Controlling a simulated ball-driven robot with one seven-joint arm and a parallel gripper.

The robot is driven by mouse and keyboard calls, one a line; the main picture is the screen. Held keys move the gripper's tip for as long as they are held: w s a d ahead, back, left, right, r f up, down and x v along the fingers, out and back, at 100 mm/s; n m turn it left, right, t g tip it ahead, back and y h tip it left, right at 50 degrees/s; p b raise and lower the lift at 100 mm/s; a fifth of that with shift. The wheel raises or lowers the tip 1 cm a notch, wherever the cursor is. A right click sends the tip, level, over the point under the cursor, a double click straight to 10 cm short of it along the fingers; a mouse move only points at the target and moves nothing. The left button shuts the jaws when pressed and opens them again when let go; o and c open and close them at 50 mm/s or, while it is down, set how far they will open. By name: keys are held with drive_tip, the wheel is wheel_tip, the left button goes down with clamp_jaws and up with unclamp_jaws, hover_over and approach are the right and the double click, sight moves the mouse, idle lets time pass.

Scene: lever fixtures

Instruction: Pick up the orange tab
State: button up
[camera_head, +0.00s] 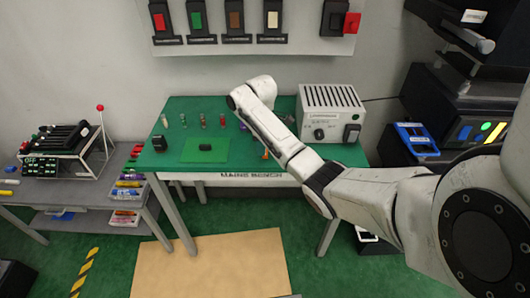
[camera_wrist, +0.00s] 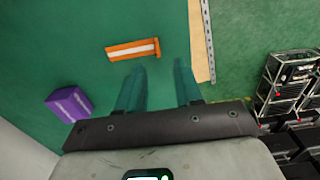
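The orange tab (camera_wrist: 133,50), with a pale stripe along its length, lies on the green bench top in the wrist view. It is ahead of my gripper (camera_wrist: 160,66), mostly ahead and to the left of the gap between the fingers. The two teal fingers are apart with nothing between them, so my gripper is open. In the head view a small bit of orange (camera_head: 265,155) shows near the bench's front edge, beside my arm. My fingers cannot be made out in the head view.
A purple block (camera_wrist: 70,103) lies left of my gripper, and also shows in the head view (camera_head: 243,127). A grey slotted box (camera_head: 332,113) stands at the bench's right. Several small items, a green mat (camera_head: 205,150) and a dark block (camera_head: 140,145) occupy the left part.

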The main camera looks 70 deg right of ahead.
sight(262, 158)
drive_tip(key=shift+s+d+f, duration=0.1)
drive_tip(key=shift+f, duration=1.8)
drive_tip(key=shift+c, duration=0.4)
clamp_jaws()
